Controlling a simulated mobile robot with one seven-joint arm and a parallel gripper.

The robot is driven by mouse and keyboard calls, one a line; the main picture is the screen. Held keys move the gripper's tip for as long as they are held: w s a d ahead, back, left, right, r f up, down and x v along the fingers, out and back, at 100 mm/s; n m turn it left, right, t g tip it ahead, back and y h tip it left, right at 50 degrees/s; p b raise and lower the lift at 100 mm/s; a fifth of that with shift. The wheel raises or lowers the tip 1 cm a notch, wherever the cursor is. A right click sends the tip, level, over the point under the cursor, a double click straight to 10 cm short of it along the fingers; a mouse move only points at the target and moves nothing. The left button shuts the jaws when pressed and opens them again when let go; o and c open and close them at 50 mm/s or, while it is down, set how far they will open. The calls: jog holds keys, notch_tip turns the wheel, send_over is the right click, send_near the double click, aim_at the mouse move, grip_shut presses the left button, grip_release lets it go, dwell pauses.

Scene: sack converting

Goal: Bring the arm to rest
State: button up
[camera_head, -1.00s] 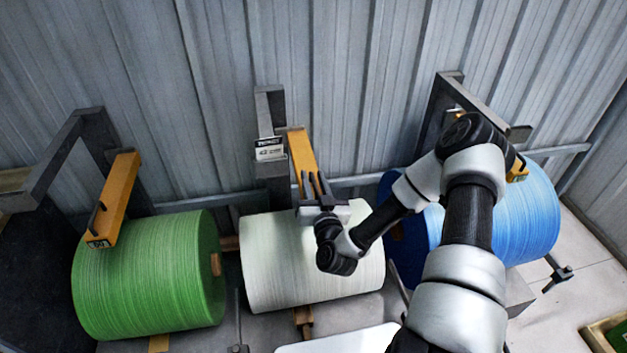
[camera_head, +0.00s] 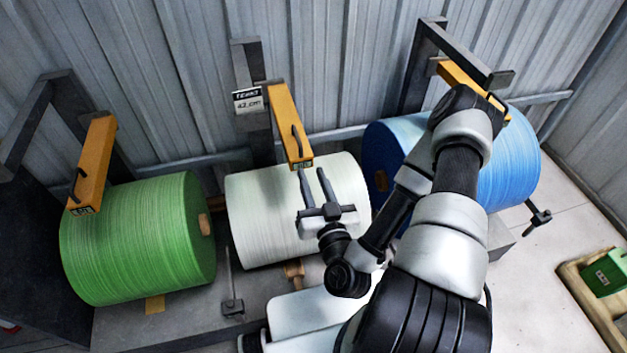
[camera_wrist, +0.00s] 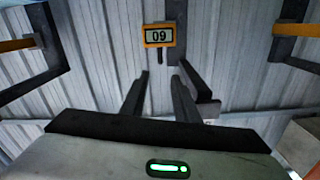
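My gripper (camera_head: 315,178) is in front of the white roll (camera_head: 262,215), below the end of the middle yellow arm (camera_head: 290,125) in the head view. Its two dark fingers are apart with nothing between them; the gap also shows in the wrist view (camera_wrist: 160,95). In the wrist view, the yellow arm's end with its small numbered display (camera_wrist: 159,36) is beyond the fingertips, seemingly apart from them. My arm is bent, reaching in from the lower right across part of the blue roll (camera_head: 515,160).
A green roll (camera_head: 135,240) stands at the left under another yellow arm (camera_head: 92,165). A third yellow arm (camera_head: 465,80) is above the blue roll. Dark posts stand before the corrugated wall (camera_head: 330,60). A tray (camera_head: 590,305) with a green item (camera_head: 606,272) lies at the lower right.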

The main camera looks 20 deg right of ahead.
jog(key=shift+s+r, duration=0.1)
jog(key=shift+s, duration=0.4)
